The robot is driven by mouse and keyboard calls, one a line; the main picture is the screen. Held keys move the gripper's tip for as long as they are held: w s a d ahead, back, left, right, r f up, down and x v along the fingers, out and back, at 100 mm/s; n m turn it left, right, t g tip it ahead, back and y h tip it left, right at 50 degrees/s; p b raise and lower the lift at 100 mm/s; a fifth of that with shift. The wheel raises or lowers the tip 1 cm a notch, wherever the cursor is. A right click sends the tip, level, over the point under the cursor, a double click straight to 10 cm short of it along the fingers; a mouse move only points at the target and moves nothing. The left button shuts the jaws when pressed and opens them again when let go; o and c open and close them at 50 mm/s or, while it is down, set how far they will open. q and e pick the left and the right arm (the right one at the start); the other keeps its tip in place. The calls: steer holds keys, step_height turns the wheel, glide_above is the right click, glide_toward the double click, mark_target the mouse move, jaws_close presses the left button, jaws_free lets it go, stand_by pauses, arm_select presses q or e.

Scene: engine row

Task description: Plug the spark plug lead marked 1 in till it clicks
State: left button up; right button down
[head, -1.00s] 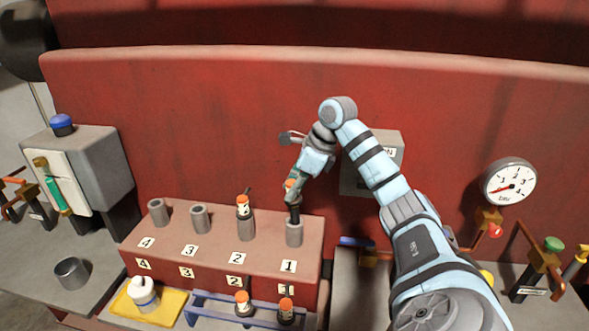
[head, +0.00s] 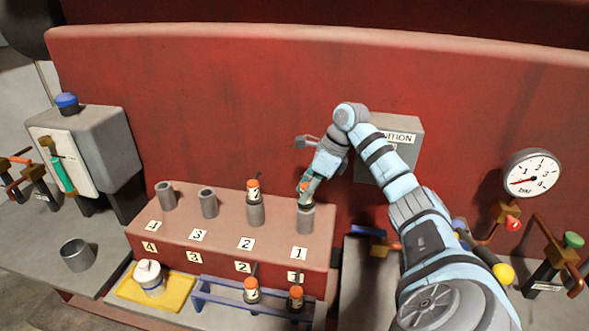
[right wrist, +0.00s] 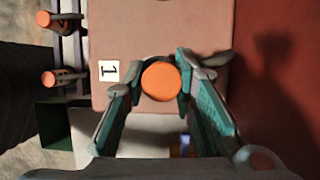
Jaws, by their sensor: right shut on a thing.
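My right gripper (head: 309,188) is shut on a spark plug lead with an orange top (head: 303,187), above the label 1 (head: 299,254). The lead stands about upright at the grey tube of place 1 (head: 305,220), its lower end down in the tube. Whether it is fully seated cannot be seen. In the right wrist view the round orange top (right wrist: 161,81) sits between the two teal fingers (right wrist: 150,100), beside the label 1 (right wrist: 108,70). Any mark on the held lead is hidden. My left gripper is not in view.
Another orange-topped lead (head: 253,190) stands in the tube of place 2. Tubes 3 (head: 208,202) and 4 (head: 166,196) are empty. Two leads (head: 296,296) stand in the blue rack (head: 205,290). A grey ignition box (head: 392,140) is behind my arm.

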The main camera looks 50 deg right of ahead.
steer(key=shift+s+d+r, duration=0.3)
steer(key=shift+s+d, duration=0.05)
steer(key=shift+s, duration=0.1)
steer(key=shift+a+r+h, duration=0.15)
steer(key=shift+a+h, duration=0.15)
steer(key=shift+a, duration=0.45)
steer(key=shift+w, duration=0.1)
steer(key=shift+d+f, duration=0.2)
steer(key=shift+f, duration=0.15)
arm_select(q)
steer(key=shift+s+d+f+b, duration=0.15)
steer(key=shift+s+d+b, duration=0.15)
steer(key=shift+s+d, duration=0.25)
arm_select(e)
steer(key=shift+f, duration=0.1)
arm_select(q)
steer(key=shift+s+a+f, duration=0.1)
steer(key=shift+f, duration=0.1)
arm_select(e)
steer(key=shift+a+f, duration=0.2)
steer(key=shift+f, duration=0.05)
